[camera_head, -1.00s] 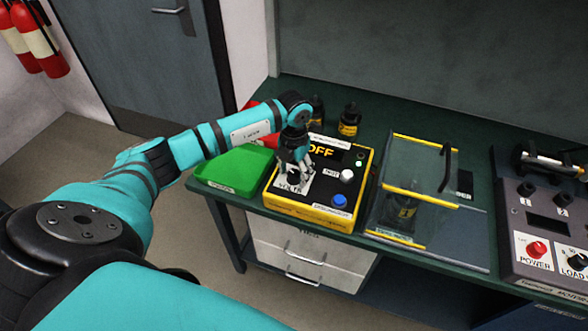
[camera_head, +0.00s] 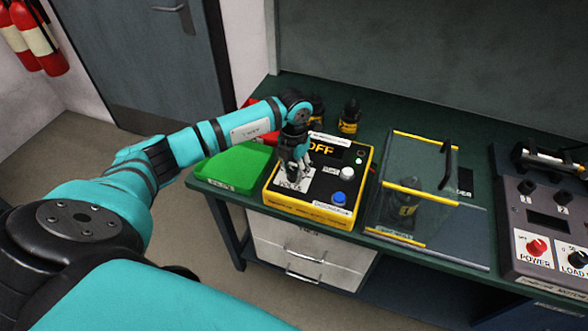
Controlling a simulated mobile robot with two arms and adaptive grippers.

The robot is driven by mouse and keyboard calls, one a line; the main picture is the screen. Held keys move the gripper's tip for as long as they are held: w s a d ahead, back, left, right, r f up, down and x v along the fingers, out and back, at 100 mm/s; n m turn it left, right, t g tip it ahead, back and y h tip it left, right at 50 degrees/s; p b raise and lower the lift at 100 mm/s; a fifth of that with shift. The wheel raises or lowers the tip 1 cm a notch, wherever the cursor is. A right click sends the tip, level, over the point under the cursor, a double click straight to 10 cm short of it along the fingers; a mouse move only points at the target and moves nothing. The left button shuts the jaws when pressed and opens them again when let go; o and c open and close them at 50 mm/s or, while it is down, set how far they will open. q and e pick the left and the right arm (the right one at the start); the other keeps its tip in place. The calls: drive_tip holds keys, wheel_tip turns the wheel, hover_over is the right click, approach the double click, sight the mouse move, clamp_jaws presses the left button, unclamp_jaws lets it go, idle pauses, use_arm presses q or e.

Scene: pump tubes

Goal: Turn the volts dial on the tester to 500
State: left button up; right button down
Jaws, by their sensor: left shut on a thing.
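The tester is a yellow and black box (camera_head: 312,210) on the green bench top. Its display (camera_head: 322,151) reads OFF. A white knob (camera_head: 347,173) and a blue button (camera_head: 339,198) sit on its right side. My left gripper (camera_head: 294,176) comes down from above on the tester's left part, over a white label plate (camera_head: 297,186). It is shut on the volts dial, which its fingers mostly hide. The dial's pointer and scale cannot be read. My right gripper is not in view.
A green tray (camera_head: 235,167) stands left of the tester, with a red tray (camera_head: 262,107) behind it. A clear yellow-edged guard box (camera_head: 421,183) is to the right, then a grey control panel (camera_head: 545,222) with knobs.

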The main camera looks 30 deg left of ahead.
use_arm(q)
drive_tip(key=m+b, duration=0.4)
drive_tip(key=shift+w+f, duration=0.1)
drive_tip(key=shift+f, duration=0.05)
drive_tip(key=m+b, duration=0.3)
drive_tip(key=m, duration=0.1)
drive_tip(key=shift+m+b, duration=0.35)
drive_tip(key=shift+m, duration=0.05)
drive_tip(key=m+b, duration=0.3)
drive_tip(key=m, duration=0.1)
drive_tip(key=shift+r+m+b, duration=0.2)
drive_tip(key=shift+m+b, duration=0.95)
drive_tip(key=shift+m, duration=1.35)
drive_tip(key=shift+a, duration=0.1)
drive_tip(key=o, duration=1.1)
drive_tip(key=shift+o, duration=0.2)
